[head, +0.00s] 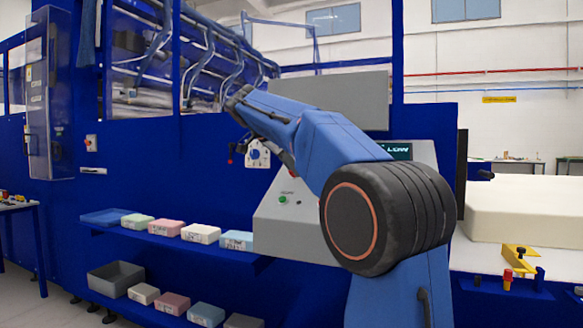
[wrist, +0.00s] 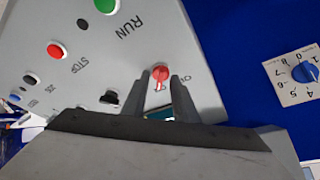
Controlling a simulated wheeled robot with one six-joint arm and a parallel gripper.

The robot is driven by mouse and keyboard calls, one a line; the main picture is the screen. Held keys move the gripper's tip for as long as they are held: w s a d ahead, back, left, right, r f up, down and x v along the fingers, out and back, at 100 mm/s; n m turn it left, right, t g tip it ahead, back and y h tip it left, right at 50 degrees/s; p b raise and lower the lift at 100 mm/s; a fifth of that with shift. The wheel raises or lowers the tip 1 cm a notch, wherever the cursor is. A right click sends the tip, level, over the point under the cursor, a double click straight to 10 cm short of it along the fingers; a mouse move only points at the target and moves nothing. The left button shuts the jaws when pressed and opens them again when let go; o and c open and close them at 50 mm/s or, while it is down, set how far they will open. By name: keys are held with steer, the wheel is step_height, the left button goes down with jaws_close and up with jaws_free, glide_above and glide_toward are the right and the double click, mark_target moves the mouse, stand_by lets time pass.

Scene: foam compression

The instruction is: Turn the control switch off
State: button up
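The control switch (wrist: 160,73) is a small red knob on the sloped grey console panel (wrist: 120,60), with partly hidden lettering beside it. My gripper (wrist: 160,80) is at the panel in the wrist view, with one dark finger on each side of the red knob. The fingers are apart and the knob shows between their tips, with what looks like a narrow gap; contact is not clear. The grey console (head: 290,225) shows there behind my arm.
A green RUN button (wrist: 105,5), a red STOP button (wrist: 54,50) and black buttons share the panel. A blue numbered dial (wrist: 305,71) is on the blue wall. Shelves hold coloured foam blocks (head: 166,228). A large white foam block (head: 530,210) is at right.

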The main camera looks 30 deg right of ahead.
jaws_close()
steer(key=shift+n, duration=0.4)
steer(key=n+t, duration=0.1)
steer(key=n, duration=0.3)
steer(key=shift+s+t, duration=0.15)
steer(key=shift+t, duration=0.25)
steer(key=n+t+y, duration=0.1)
steer(key=n, duration=0.3)
steer(key=shift+d, duration=0.1)
steer(key=n+t+y, duration=0.1)
steer(key=n, duration=0.3)
steer(key=shift+s+d, duration=0.1)
steer(key=shift+n+t+y, duration=0.3)
steer(key=shift+n+y, duration=0.4)
steer(key=shift+n, duration=1.6)
